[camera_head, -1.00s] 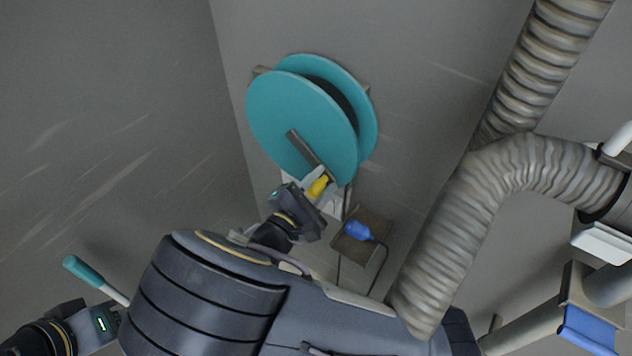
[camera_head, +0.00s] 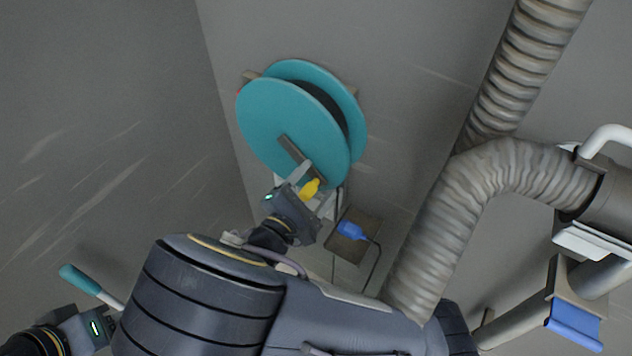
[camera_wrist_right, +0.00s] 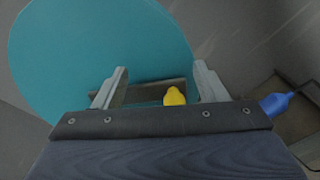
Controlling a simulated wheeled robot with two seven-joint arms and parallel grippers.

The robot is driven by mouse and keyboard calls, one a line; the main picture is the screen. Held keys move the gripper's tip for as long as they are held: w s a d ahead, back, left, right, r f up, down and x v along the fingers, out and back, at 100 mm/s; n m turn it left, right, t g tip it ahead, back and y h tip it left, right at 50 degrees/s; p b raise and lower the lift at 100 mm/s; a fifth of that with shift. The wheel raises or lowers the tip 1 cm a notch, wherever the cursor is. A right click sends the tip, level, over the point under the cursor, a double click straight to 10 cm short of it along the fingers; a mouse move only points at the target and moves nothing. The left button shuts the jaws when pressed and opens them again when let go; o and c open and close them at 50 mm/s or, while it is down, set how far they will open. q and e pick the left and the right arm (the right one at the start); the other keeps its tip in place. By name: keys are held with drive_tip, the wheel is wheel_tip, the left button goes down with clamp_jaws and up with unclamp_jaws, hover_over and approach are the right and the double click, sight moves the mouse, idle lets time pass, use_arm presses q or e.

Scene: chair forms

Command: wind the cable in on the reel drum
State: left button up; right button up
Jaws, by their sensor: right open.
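The reel drum (camera_head: 295,130) has two teal discs with a dark gap between them and is mounted on the grey wall. A dark crank bar (camera_head: 300,158) crosses its front disc and carries a yellow knob (camera_head: 309,188) at its lower end. My right gripper (camera_head: 315,186) is open at the knob. In the right wrist view the knob (camera_wrist_right: 175,96) shows between the spread fingers, nearer the right one, with gaps on both sides. A dark cable (camera_head: 340,200) hangs below the drum near a blue plug (camera_head: 350,230). My left gripper (camera_head: 98,326) is at lower left; its fingers are unclear.
A brownish plate (camera_head: 343,250) lies behind the plug. A thick ribbed grey duct (camera_head: 455,200) bends across the right side, close to my right arm. A pipe with a blue-handled part (camera_head: 575,325) is at lower right. A teal-handled lever (camera_head: 80,279) stands beside my left gripper.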

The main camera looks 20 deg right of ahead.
drive_tip(key=p+v, duration=0.1)
drive_tip(key=v, duration=0.8)
drive_tip(key=shift+s, duration=0.2)
drive_tip(key=shift+a, duration=0.15)
